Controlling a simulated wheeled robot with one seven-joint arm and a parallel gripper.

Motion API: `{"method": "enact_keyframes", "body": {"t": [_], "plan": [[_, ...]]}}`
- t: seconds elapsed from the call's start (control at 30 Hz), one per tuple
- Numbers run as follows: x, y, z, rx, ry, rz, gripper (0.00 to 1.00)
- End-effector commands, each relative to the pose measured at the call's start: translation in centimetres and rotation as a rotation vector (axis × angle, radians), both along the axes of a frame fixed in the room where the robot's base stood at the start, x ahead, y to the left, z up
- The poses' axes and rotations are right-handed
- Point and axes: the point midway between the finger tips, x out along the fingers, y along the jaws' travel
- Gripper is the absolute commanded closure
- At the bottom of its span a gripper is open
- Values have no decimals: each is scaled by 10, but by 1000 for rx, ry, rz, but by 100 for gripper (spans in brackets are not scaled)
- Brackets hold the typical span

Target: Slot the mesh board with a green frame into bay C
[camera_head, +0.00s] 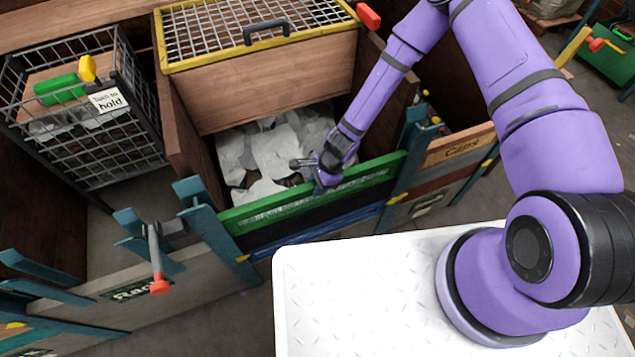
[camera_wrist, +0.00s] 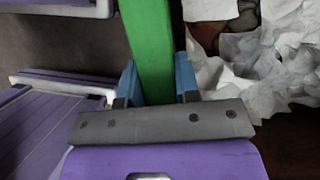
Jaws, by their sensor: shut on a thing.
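The board with a green frame (camera_head: 265,210) stands upright across the front of the bay full of crumpled paper, with its ends at two teal posts (camera_head: 205,220) (camera_head: 410,140). In the wrist view the green edge (camera_wrist: 150,50) runs between the blue fingers of my gripper (camera_wrist: 157,85). I cannot tell how deep the board sits between the posts. No letter for bay C is readable.
A blue-edged board (camera_head: 325,228) shows below the green one. White paper (camera_head: 272,150) fills the bay behind. A yellow-framed mesh lid (camera_head: 250,30) lies above it. A wire basket (camera_head: 85,110) stands left. A red-tipped lever (camera_head: 157,262) stands front left. A white plate (camera_head: 370,290) is in front.

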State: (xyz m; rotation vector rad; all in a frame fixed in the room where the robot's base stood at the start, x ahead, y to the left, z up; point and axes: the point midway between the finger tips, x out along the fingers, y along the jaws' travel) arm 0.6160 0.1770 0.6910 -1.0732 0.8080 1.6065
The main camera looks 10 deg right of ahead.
Motion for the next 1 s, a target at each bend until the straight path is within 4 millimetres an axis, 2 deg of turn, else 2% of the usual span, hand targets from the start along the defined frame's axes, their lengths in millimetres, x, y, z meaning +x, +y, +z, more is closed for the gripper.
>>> {"method": "enact_keyframes", "body": {"t": [0.27,0.73,0.77,0.8,0.87,1.0], "plan": [[0,0,0,1,0,0,100],[0,1,-14,1,0,0,100],[0,1,-13,1,0,1,64],[0,1,-13,1,0,1,54],[0,0,-13,1,0,1,41],[0,0,-13,1,0,0,41]]}}
